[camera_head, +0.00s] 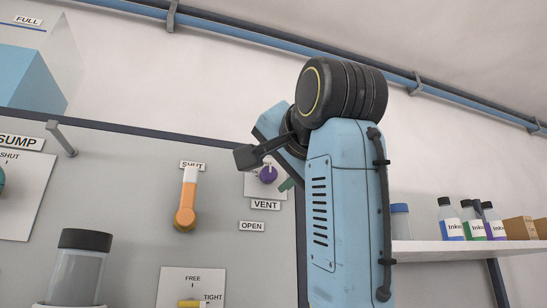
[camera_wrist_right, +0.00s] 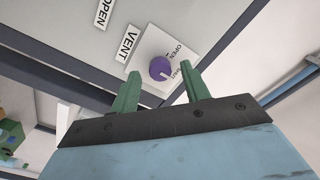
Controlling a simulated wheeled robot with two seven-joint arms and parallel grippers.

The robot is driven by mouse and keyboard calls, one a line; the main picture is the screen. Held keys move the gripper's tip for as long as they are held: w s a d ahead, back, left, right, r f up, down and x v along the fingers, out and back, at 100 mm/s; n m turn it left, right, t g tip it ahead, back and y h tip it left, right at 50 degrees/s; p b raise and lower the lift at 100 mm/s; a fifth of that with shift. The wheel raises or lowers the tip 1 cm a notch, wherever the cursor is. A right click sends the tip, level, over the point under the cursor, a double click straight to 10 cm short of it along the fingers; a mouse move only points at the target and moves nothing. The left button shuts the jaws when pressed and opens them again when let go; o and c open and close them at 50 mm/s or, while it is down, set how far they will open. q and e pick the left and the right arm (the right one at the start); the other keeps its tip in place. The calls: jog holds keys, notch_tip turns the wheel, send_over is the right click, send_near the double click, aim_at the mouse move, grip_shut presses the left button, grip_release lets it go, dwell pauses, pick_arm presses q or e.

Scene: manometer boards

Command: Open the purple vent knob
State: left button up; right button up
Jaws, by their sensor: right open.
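The purple vent knob (camera_head: 268,174) sits on a small white plate above the VENT label (camera_head: 265,204). In the right wrist view the knob (camera_wrist_right: 160,69) is round with a pale mark, and OPEN and a second word are printed beside it. The mark's exact setting is hard to read. My right gripper (camera_wrist_right: 161,72) is open, its two green fingers apart, with the knob showing between and beyond the tips. I see no contact. In the head view my right arm's dark and blue parts hide part of the plate and most of the fingers. My left gripper is out of view.
An orange lever (camera_head: 185,215) points up to SHUT, left of the knob, with an OPEN label (camera_head: 252,226) to its lower right. A yellow knob (camera_head: 191,303) is below. A shelf (camera_head: 460,247) with ink bottles is at right. A dark-capped jar (camera_head: 80,265) stands lower left.

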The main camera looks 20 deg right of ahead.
jog(key=shift+w, duration=0.35)
jog(key=shift+c, duration=0.3)
jog(key=c, duration=0.9)
